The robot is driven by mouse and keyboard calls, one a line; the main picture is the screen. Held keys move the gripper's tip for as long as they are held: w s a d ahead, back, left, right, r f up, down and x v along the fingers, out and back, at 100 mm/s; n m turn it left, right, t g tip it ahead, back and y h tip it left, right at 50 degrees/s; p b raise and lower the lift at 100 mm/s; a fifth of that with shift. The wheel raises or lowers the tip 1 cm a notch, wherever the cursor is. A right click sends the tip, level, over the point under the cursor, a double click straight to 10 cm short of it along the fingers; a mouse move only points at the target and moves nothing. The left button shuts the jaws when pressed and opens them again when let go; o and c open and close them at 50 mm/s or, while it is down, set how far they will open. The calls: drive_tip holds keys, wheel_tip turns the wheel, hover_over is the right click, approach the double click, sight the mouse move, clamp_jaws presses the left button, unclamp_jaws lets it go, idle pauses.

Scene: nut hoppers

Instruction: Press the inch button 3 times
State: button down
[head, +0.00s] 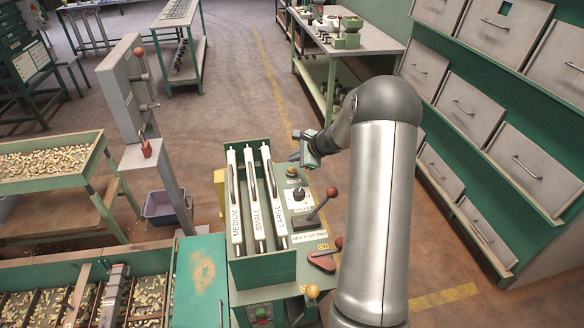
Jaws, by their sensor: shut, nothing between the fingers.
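My gripper (299,157) hangs at the end of my arm, just above the far right corner of the machine's control panel (309,223). It is shut and empty. An orange-yellow button (292,171) sits close below it, with a small label beside it that is too small to read. A dark round knob (298,194) on a white plate is nearer to me. I cannot read which control is marked inch. Green and red buttons (262,313) are on the machine's front face. I see no contact between my gripper and a control.
A lever with a red ball (331,191) rises right of the knob. A red handle (323,260) lies by an ON label. A green box (262,268) holds white bars marked MEDIUM, SMALL and LARGE. A yellow knob (312,291) stands at the near edge. Drawers (487,114) line the right.

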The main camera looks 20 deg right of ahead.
sight(295, 171)
drive_tip(key=shift+r+p, duration=0.9)
drive_tip(key=shift+r, duration=0.9)
drive_tip(key=shift+f, duration=0.1)
